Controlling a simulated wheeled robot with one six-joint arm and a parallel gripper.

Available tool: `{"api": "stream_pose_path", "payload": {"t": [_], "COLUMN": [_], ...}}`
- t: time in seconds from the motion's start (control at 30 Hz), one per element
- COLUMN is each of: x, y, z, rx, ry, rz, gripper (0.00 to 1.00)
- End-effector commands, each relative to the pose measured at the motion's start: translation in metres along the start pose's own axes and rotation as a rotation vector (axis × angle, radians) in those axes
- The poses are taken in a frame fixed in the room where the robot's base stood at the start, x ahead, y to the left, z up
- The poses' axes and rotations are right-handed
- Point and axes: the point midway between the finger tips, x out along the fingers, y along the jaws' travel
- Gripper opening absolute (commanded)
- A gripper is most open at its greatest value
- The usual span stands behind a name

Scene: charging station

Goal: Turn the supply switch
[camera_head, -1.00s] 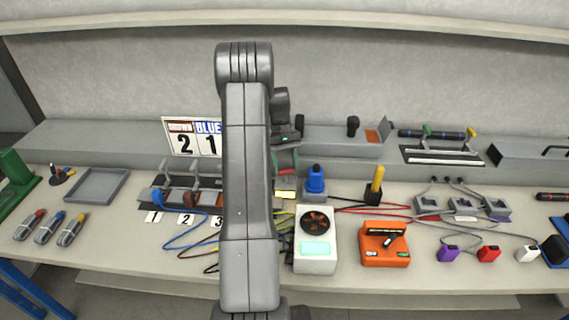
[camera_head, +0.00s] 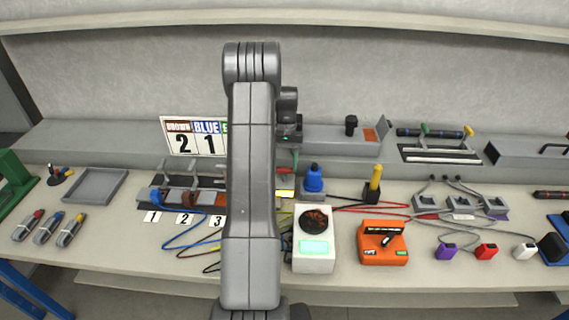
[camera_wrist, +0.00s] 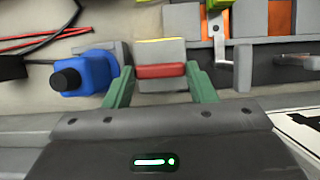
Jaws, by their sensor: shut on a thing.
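My gripper (camera_wrist: 159,72) has its two green fingers at either end of a red bar (camera_wrist: 161,71), and it is shut on that bar. The bar lies across the front of a light grey block with a yellow edge. In the head view the red bar (camera_head: 283,171) shows just right of my arm, which hides most of the gripper. No readable label marks the bar as the supply switch.
A blue plug-like part (camera_wrist: 86,73) with a black end sits close left of the fingers; it also shows in the head view (camera_head: 313,180). A white fan box (camera_head: 314,264) stands in front. Grey metal levers (camera_wrist: 219,35) are close on the right.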

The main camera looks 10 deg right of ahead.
Motion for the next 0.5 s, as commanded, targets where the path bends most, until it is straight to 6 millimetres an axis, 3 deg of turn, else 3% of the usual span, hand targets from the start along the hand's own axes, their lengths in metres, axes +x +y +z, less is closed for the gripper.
{"api": "stream_pose_path", "payload": {"t": [0.13, 0.17, 0.27, 0.5], "x": [-0.0009, -0.0009, -0.0009, -0.0004], "y": [0.0000, 0.0000, 0.0000, 0.0000], "z": [-0.0005, -0.0005, -0.0004, -0.0002], "rx": [0.002, 0.002, 0.001, 0.000], "ry": [0.003, 0.003, 0.003, 0.001], "rz": [-0.001, -0.001, 0.000, 0.000], "gripper": [0.28, 0.53, 0.72, 0.73]}}
